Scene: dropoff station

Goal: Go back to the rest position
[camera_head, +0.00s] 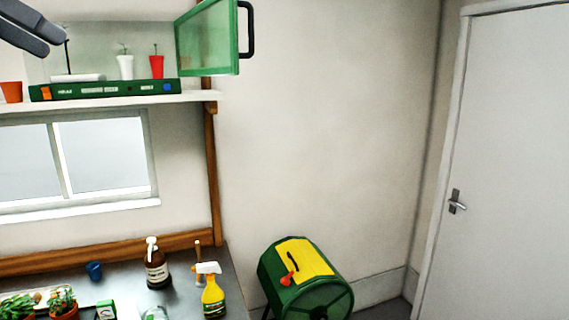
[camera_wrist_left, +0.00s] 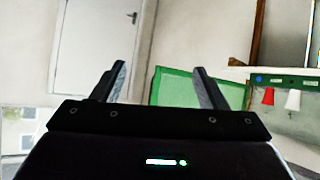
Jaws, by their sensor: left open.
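My left gripper (camera_head: 54,44) reaches in at the top left of the head view, in front of the shelf's upper part. In the left wrist view its two dark fingers (camera_wrist_left: 160,78) stand wide apart with nothing between them. Behind the fingers are a white door, bare wall and a green-framed panel (camera_wrist_left: 172,88). My right gripper is in neither view.
A green glazed case (camera_head: 115,90) on a white shelf (camera_head: 190,97) has its door (camera_head: 208,40) swung open. White and red pots stand inside. Below, a bench holds a brown bottle (camera_head: 157,270), a yellow sprayer (camera_head: 213,298) and plants. A green drum (camera_head: 315,300) stands right.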

